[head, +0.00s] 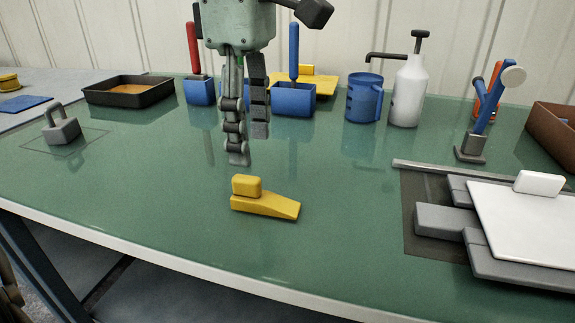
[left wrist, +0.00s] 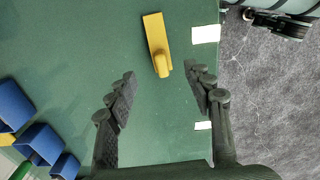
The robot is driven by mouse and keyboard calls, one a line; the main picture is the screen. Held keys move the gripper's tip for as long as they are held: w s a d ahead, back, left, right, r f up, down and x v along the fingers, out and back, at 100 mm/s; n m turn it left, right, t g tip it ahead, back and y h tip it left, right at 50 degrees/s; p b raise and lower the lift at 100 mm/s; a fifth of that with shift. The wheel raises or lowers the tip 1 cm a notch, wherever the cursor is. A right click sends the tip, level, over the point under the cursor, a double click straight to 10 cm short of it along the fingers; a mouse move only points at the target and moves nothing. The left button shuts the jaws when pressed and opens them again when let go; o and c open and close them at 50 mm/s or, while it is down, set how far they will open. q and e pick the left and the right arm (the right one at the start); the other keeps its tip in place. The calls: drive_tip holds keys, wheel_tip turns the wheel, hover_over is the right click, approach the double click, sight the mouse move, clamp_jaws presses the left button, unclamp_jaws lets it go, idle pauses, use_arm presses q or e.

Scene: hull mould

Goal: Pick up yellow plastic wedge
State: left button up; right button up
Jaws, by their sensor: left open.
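The yellow plastic wedge (head: 268,205) lies flat on the green table (head: 150,190), with a raised yellow block at its thick left end and its thin end pointing right. In the left wrist view the wedge (left wrist: 156,40) lies ahead of the fingertips, between their lines, with its raised block nearer to me. My left gripper (head: 250,148) hangs fingers down above and behind the wedge in the head view, empty. It also shows open in the left wrist view (left wrist: 163,85), with a wide gap between its fingers. My right gripper is not in view.
Blue boxes with upright handles (head: 293,99), a blue jug (head: 364,98) and a white bottle (head: 409,90) stand at the back. A mould with a white plate (head: 530,225) is at right. A grey handled weight (head: 61,130) is at left. Table around the wedge is clear.

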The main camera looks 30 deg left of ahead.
sight(256, 179)
use_arm(q)
drive_tip(key=shift+w, duration=0.3)
drive_tip(key=shift+f, duration=0.4)
drive_tip(key=f, duration=0.7)
drive_tip(key=shift+s+d, duration=0.2)
drive_tip(key=shift+s, duration=0.15)
drive_tip(key=shift+r, duration=0.1)
drive_tip(key=shift+c, duration=0.4)
clamp_jaws()
